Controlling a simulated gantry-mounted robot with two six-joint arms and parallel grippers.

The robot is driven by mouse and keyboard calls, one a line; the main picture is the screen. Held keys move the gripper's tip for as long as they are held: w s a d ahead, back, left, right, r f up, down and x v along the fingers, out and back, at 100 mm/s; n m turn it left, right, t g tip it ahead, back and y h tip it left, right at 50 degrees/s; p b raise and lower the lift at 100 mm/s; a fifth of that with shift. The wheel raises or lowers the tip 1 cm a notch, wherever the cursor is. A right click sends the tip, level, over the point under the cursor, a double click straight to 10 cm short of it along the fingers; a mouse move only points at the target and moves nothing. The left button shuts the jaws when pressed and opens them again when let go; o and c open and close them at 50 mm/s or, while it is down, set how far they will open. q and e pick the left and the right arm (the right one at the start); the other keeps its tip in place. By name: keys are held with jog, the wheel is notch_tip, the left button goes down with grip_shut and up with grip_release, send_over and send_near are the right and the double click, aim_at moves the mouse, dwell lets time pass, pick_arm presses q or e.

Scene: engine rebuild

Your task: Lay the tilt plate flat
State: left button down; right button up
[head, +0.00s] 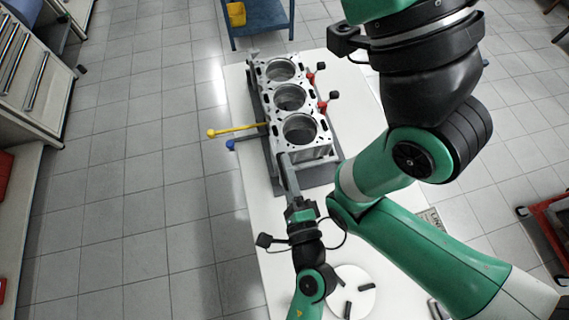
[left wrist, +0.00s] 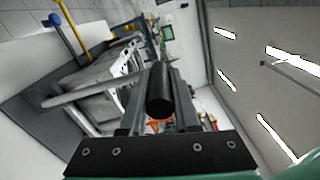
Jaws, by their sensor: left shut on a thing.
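The engine block (head: 290,105), silver with three round bores, sits on a dark grey plate (head: 318,178) on the white table. I take this as the tilt plate; its angle is hard to judge from above. In the left wrist view the block (left wrist: 112,68) shows beyond the fingers. My left gripper (head: 287,165) is at the block's near end, shut on a black cylindrical handle (left wrist: 159,92). A grey rod (left wrist: 85,93) runs left from near that handle. The handle is hidden by the gripper in the head view. My right gripper is out of view.
A yellow-knobbed lever (head: 235,130) and a blue knob (head: 231,144) stick out left of the block. Red parts with black knobs (head: 333,95) stand along its right. A white disc (head: 352,288) lies near the table's front. My right arm spans the right side.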

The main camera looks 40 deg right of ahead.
pick_arm(q)
jog(key=shift+d, duration=0.1)
jog(key=c, duration=0.7)
grip_release()
jog(key=shift+s+d, duration=0.1)
jog(key=shift+d, duration=0.05)
jog(key=shift+o, duration=0.2)
jog(key=v, duration=1.1)
jog(key=shift+s+a, duration=0.25)
jog(key=shift+a, duration=0.05)
jog(key=shift+w, duration=0.1)
